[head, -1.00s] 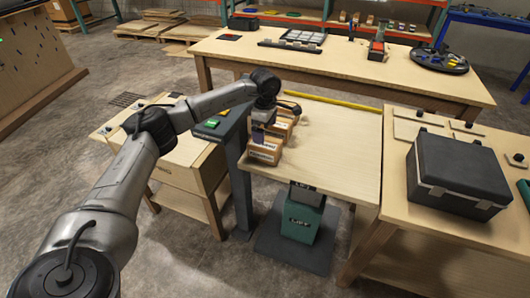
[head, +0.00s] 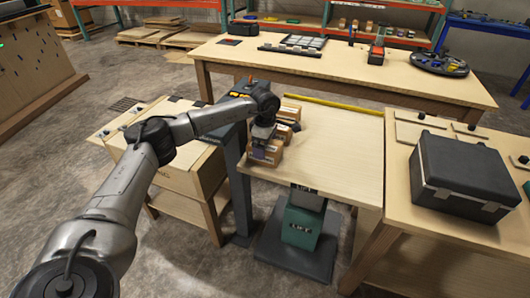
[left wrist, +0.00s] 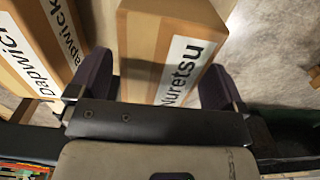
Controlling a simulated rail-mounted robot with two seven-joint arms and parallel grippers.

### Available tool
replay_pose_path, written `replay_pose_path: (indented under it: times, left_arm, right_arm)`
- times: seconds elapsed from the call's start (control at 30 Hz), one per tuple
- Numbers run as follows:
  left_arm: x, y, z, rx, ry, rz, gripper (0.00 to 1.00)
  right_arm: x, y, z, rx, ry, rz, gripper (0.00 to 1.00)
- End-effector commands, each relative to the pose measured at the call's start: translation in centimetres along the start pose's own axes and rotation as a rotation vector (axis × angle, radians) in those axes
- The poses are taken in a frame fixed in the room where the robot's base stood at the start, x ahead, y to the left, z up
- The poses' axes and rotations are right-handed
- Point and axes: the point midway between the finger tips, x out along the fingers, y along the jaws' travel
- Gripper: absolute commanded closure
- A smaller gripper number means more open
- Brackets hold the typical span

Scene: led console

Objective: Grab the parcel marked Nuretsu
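The parcel marked Nuretsu (left wrist: 172,50) is a brown box with a white label. In the left wrist view it lies between the two fingers of my left gripper (left wrist: 157,85), which are apart with one on each side. A narrow gap shows at the left finger; contact at the right finger is unclear. In the head view my left gripper (head: 263,149) is low over the nearest parcel (head: 274,155) and partly hides it; its label cannot be read there. My right gripper is not in view.
More parcels (head: 290,112) sit behind on the wooden lift table (head: 335,150), whose right part is clear. A black case (head: 465,175) stands on the right bench.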

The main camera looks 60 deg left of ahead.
Motion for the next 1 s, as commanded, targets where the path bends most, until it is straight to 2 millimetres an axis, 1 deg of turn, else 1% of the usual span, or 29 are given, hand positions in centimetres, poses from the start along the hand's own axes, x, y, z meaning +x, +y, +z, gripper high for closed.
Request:
replay_pose_path:
  times: [0.03,0.07,0.57,0.83,0.93,1.0]
  left_arm:
    - [0.0,0.0,0.0,0.0,0.0,0.0,0.09]
    - [0.0,0.0,0.0,0.0,0.0,0.0,0.11]
    - [0.0,0.0,0.0,0.0,0.0,0.0,0.59]
    - [-0.4,0.0,0.0,0.0,-0.001,0.001,0.6]
    - [-1.4,0.0,0.0,0.0,-0.002,0.002,0.6]
    - [-2.5,0.1,0.1,0.0,-0.003,0.003,0.6]
  right_arm:
    - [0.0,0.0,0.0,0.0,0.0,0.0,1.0]
    - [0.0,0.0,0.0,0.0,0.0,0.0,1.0]
    - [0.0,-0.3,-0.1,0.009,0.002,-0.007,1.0]
    - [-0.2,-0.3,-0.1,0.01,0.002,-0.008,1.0]
    - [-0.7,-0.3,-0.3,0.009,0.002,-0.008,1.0]
    - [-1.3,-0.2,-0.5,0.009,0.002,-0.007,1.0]
